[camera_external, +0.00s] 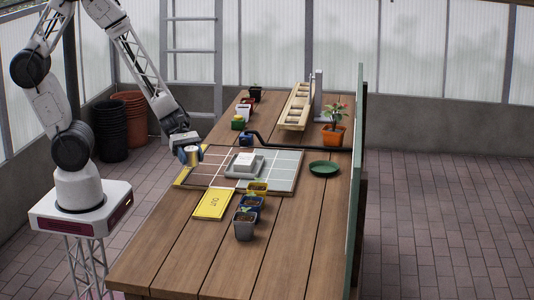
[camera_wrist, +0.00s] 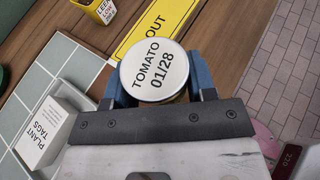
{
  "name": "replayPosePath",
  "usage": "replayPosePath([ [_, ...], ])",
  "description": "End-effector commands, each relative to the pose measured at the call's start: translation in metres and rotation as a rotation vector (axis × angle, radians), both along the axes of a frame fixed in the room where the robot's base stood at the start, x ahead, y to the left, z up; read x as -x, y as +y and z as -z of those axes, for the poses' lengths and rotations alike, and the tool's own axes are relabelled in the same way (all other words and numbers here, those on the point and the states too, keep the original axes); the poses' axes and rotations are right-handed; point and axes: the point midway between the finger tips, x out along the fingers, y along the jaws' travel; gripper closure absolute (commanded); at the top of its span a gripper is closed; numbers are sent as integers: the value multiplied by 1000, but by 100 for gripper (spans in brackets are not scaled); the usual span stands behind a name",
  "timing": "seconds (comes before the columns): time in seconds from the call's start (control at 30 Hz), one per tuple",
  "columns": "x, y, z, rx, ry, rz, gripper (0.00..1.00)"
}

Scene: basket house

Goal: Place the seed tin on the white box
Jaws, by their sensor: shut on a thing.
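The seed tin (camera_wrist: 153,72) is a round tin with a white lid reading "TOMATO 01/28" in the wrist view. My gripper (camera_wrist: 158,85) is shut on it, with a blue finger on each side. In the external view, the tin (camera_external: 191,156) hangs in my gripper (camera_external: 190,150) at the left edge of the table, over or near the tiled mat. The white box (camera_external: 245,162) sits on a grey tray in the middle of the mat, to the right of the tin. In the wrist view the box (camera_wrist: 45,135) reads "PLANT TAGS" and lies at the lower left.
A yellow "OUT" sign (camera_external: 214,203) lies in front of the mat (camera_external: 285,165). Several small pots (camera_external: 245,225) stand to its right. A black bent pipe (camera_external: 300,148) runs behind the mat. A green saucer (camera_external: 324,168) lies to the right. The front of the table is bare.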

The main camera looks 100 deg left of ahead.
Motion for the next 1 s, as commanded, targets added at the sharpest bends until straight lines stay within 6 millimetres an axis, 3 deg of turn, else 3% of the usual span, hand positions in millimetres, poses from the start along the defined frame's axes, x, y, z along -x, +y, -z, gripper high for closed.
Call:
replayPosePath([
  [0.6,5,97,-14,-4,0,-170,72],
  [1.0,10,123,-18,-5,2,-218,72],
])
